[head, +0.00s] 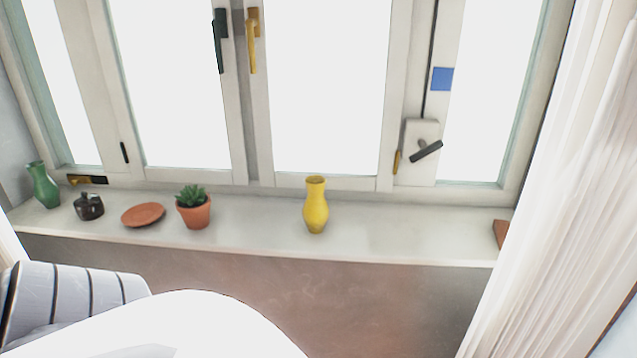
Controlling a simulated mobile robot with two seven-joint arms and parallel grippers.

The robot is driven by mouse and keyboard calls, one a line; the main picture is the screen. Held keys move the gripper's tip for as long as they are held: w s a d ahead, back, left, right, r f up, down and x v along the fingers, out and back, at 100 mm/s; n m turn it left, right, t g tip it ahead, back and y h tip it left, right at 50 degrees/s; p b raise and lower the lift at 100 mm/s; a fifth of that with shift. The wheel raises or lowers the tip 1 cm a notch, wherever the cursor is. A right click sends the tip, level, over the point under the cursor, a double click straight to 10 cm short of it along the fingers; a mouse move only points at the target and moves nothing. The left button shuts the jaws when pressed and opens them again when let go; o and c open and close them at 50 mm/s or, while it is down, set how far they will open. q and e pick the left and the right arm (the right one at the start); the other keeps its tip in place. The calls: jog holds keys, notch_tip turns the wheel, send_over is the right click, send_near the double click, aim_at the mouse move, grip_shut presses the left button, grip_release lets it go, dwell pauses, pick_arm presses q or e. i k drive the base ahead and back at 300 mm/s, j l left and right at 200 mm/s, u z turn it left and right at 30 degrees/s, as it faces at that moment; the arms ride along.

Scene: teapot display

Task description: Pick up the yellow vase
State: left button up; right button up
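The yellow vase (316,206) stands upright on the white window sill (385,240), right of the middle of the head view. It has a narrow neck, a flared open rim and a round belly, and nothing touches it or covers it. Neither of my grippers shows in the head view.
Left of the vase on the sill are a potted succulent (194,210), a terracotta saucer (143,215), a small dark pot (89,206) and a green vase (43,186). A brown block (501,233) lies at the right by a white curtain (560,190). Sill around the yellow vase is clear.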

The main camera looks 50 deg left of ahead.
aim_at(316, 210)
jog(key=j+u, duration=0.15)
jog(key=u, duration=1.45)
jog(key=k+j, duration=0.05)
